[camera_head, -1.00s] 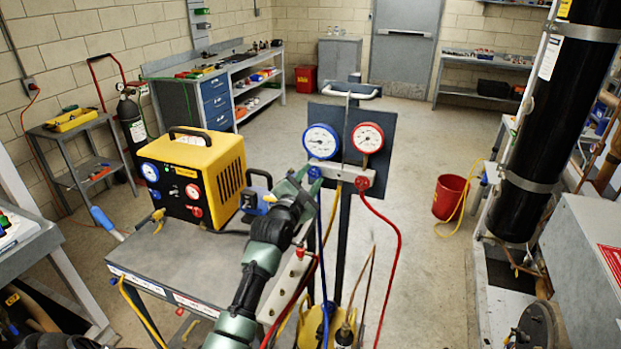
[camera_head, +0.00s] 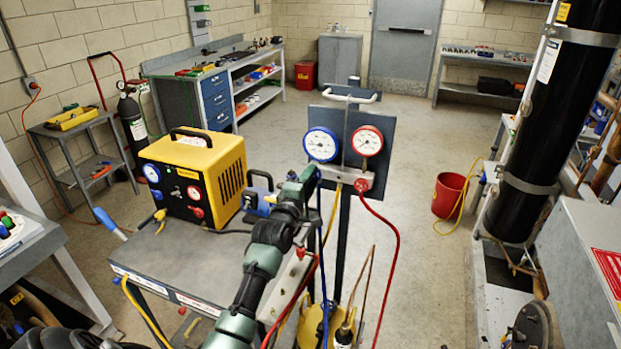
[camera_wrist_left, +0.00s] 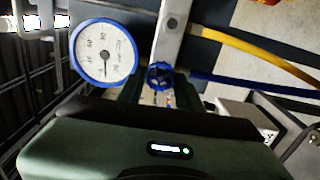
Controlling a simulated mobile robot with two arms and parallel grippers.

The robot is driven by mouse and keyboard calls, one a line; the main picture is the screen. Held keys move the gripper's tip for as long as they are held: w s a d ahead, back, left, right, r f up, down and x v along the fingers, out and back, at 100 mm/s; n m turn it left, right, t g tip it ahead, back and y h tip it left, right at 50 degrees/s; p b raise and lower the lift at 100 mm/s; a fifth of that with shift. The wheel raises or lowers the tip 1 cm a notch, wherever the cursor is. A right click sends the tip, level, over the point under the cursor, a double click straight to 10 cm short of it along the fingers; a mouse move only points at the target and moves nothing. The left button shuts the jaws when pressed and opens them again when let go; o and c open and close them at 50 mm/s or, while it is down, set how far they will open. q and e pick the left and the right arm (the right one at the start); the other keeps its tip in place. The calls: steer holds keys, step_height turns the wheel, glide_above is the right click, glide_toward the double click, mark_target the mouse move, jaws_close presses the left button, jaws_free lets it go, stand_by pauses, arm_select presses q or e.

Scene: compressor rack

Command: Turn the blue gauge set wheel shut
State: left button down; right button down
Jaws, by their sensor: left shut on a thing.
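The gauge set hangs on a dark panel (camera_head: 378,120) on a stand. It has a blue-rimmed gauge (camera_head: 321,144) on the left and a red-rimmed gauge (camera_head: 367,140) on the right. My left gripper (camera_head: 312,176) is at the manifold's left end, just below the blue gauge, and hides the blue wheel in the head view. In the left wrist view, the spoked blue wheel (camera_wrist_left: 159,75) sits between the fingertips, which are shut on it, beside the blue gauge (camera_wrist_left: 104,52). The red wheel (camera_head: 362,184) is at the manifold's right end. My right gripper is not in view.
A yellow machine (camera_head: 194,178) stands on a grey cart (camera_head: 180,255) left of my left arm. Blue and red (camera_head: 392,225) hoses hang below the manifold. A red bucket (camera_head: 449,194) and a black cylinder (camera_head: 545,125) stand to the right. Floor between is clear.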

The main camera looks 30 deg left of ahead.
arm_select(q)
steer(key=m+p, duration=0.1)
steer(key=m, duration=2.4)
steer(key=shift+d+f, duration=0.1)
steer(key=shift+d, duration=0.05)
steer(key=shift+m, duration=0.4)
steer(key=c, duration=0.9)
jaws_free()
steer(key=shift+c, duration=0.2)
steer(key=shift+s+d, duration=0.1)
steer(key=shift+s, duration=0.4)
steer(key=b+v, duration=0.2)
steer(key=v, duration=0.5)
